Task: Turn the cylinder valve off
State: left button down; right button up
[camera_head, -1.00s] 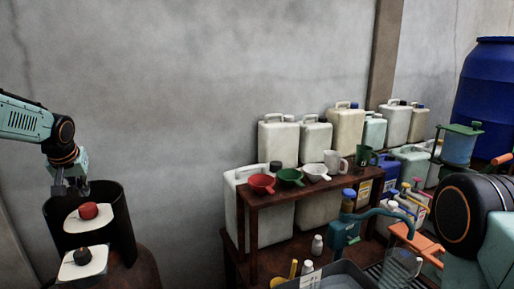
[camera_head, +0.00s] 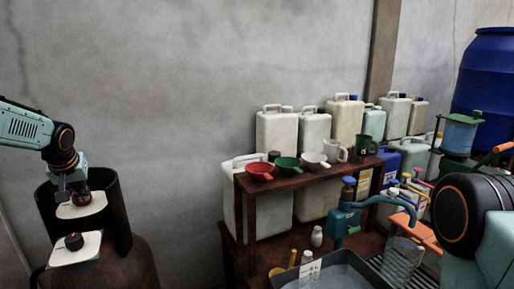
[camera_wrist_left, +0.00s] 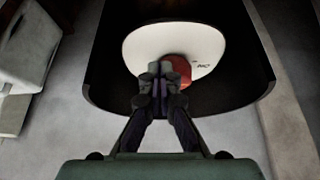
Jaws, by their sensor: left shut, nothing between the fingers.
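A rusty brown cylinder (camera_head: 135,268) stands at the lower left of the head view with a black, open-sided collar (camera_head: 117,213) around its top. Inside the collar a red knob (camera_head: 83,198) sits in front of a white plate (camera_head: 92,211). A black knob (camera_head: 74,241) sits at a second white plate (camera_head: 88,250), lower and nearer. My left gripper (camera_head: 70,191) is right at the red knob and partly covers it. In the left wrist view, my left gripper (camera_wrist_left: 160,85) is shut and empty, its tips overlapping the left side of the red knob (camera_wrist_left: 181,70); contact is unclear. My right gripper is not seen.
A brown shelf (camera_head: 310,175) with a red funnel (camera_head: 260,171), a green funnel (camera_head: 287,165) and jugs stands to the right. Several white canisters (camera_head: 276,135) are behind it. A blue drum (camera_head: 490,75) is at far right. Bare wall lies between cylinder and shelf.

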pick_arm(q)
jog(key=shift+a+f, duration=0.1)
jog(key=shift+f, duration=0.2)
dwell(0.4)
jog(key=shift+w+a, duration=0.1)
jog(key=shift+a, duration=0.05)
